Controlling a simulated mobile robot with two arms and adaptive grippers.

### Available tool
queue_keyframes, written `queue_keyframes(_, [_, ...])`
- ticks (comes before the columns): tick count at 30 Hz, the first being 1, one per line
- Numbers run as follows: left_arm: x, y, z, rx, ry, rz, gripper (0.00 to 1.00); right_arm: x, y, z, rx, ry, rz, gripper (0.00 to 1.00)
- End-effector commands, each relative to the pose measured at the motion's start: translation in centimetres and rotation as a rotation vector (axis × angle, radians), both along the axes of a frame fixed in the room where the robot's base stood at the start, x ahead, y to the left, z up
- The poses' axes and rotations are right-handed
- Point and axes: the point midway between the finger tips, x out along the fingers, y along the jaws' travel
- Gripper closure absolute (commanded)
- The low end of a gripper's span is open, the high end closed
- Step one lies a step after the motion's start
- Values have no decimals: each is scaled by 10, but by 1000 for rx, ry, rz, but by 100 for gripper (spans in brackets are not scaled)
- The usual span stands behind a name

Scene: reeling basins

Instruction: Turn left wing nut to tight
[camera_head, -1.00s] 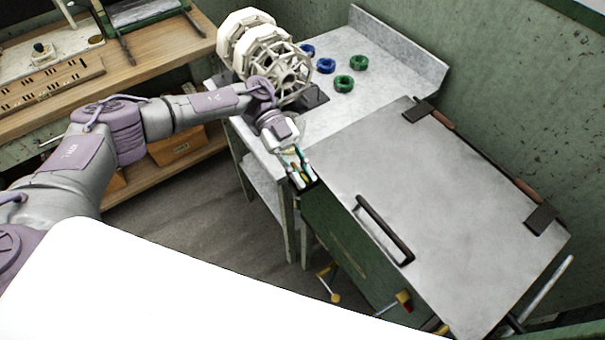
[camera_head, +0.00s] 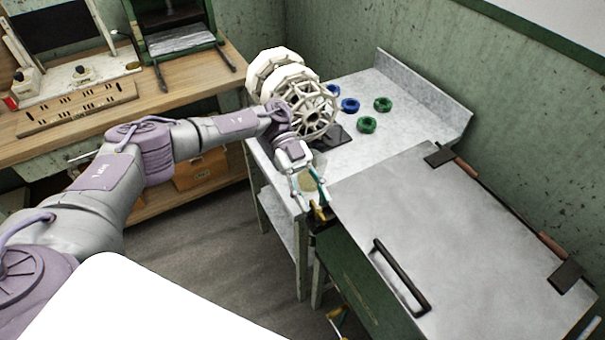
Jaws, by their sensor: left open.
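My left gripper (camera_head: 316,205) is open at the near left corner of the metal-topped green basin unit. Its two greenish fingers are spread apart and point down. A small yellow, brass-coloured piece (camera_head: 318,213), which may be the left wing nut, shows at the fingertips. I cannot tell its angle or whether a finger touches it. The grey metal lid (camera_head: 450,240) with a black handle (camera_head: 401,277) lies flat over the green basin body (camera_head: 352,268). My right gripper is not in view.
A metal side table (camera_head: 345,160) behind the gripper carries white reels (camera_head: 303,98) and several blue and green rings (camera_head: 367,125). A wooden workbench (camera_head: 190,78) stands at the back left. Open floor (camera_head: 215,250) lies between it and the basin.

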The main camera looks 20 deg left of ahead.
Motion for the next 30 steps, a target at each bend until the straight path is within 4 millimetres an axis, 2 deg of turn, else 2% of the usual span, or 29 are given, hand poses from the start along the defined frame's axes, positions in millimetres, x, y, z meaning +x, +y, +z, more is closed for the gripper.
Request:
queue_keyframes(1, [9, 9, 6, 1, -3, 5, 57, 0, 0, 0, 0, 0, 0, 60])
queue_keyframes(6, [29, 34, 19, 0, -2, 4, 57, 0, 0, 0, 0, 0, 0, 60])
queue_keyframes(12, [42, 50, 27, 0, -1, 2, 57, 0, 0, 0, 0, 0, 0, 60])
queue_keyframes(19, [47, 57, 31, -1, -1, 1, 57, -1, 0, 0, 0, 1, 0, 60])
queue_keyframes(30, [46, 57, 31, -1, 0, 0, 57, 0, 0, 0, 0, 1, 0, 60])
